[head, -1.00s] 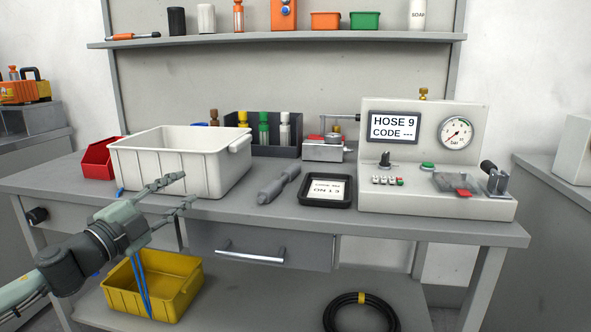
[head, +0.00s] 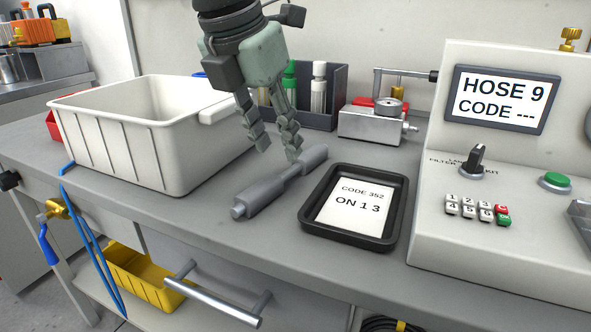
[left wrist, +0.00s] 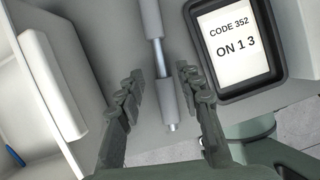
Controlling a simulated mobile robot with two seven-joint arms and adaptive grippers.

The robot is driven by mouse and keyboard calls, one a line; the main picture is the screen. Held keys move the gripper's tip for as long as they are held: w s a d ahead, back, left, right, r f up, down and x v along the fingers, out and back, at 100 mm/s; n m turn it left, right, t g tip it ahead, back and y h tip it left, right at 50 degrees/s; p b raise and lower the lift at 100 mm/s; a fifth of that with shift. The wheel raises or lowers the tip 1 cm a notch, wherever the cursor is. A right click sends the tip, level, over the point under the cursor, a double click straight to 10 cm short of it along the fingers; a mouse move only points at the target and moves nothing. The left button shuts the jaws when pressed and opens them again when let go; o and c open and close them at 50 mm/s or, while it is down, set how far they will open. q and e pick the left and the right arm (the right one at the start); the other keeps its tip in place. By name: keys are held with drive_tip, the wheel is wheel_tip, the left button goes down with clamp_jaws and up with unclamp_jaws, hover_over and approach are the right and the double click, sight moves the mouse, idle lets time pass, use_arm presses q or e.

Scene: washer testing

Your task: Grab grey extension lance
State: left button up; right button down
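The grey extension lance (head: 281,181) lies on the workbench between the white bin and the black tray. It is a grey rod with thicker sleeves at both ends. My left gripper (head: 277,153) comes down from above and hangs over the lance, its fingers apart. In the left wrist view the lance (left wrist: 154,35) runs between the two open fingers (left wrist: 158,85), and nothing is held. I cannot tell the exact height of the fingertips above the lance. My right gripper is not in view.
A white bin (head: 130,150) stands close on the left. A black tray (head: 400,222) with a code card lies on the right. The test console (head: 440,230) stands further right. A dark rack (head: 334,95) with bottles and a metal device (head: 372,124) stand behind.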

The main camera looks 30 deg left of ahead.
sight(287, 171)
use_arm(q)
drive_tip(key=x, duration=0.6)
clamp_jaws()
drive_tip(key=shift+w, duration=0.1)
